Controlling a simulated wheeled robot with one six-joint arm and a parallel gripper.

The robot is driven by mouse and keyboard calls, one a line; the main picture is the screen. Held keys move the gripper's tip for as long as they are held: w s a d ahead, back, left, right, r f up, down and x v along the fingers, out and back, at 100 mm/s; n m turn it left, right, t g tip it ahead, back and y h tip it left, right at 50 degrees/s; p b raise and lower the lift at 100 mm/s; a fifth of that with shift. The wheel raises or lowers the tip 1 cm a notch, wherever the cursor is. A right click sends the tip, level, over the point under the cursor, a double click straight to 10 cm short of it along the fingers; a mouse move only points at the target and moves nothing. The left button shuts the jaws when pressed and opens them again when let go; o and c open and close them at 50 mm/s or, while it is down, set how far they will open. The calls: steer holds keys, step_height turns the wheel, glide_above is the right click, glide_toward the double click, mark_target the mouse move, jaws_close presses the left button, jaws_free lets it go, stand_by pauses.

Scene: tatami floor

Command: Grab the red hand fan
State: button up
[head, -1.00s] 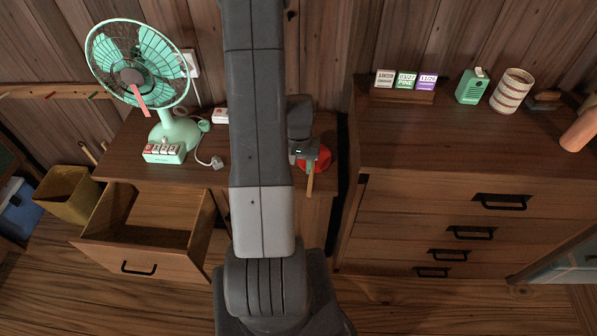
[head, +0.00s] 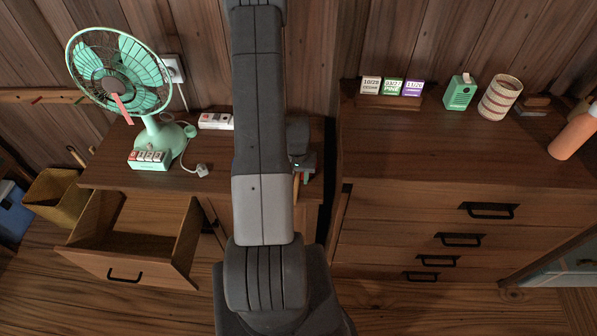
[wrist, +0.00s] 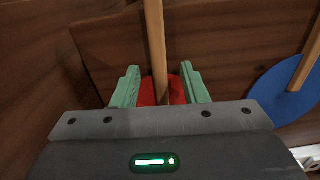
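The red hand fan (wrist: 147,92) shows in the wrist view as a red patch with a long wooden handle pointing up the picture. My gripper (wrist: 159,70) has its two green fingers apart, one on each side of the fan, with gaps to the handle. In the head view my gripper (head: 302,178) is over the left cabinet's right end, largely behind my arm. Only a bit of the fan's handle (head: 296,187) shows there; its red part is hidden.
A blue fan (wrist: 284,92) lies to the right in the wrist view. A green electric fan (head: 118,75) and a button box (head: 150,160) stand on the left cabinet, above an open drawer (head: 125,268). A dresser (head: 440,160) is at right.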

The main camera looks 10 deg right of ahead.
steer(key=shift+f+b, duration=0.1)
steer(key=shift+b, duration=0.2)
steer(key=shift+c, duration=0.2)
jaws_close()
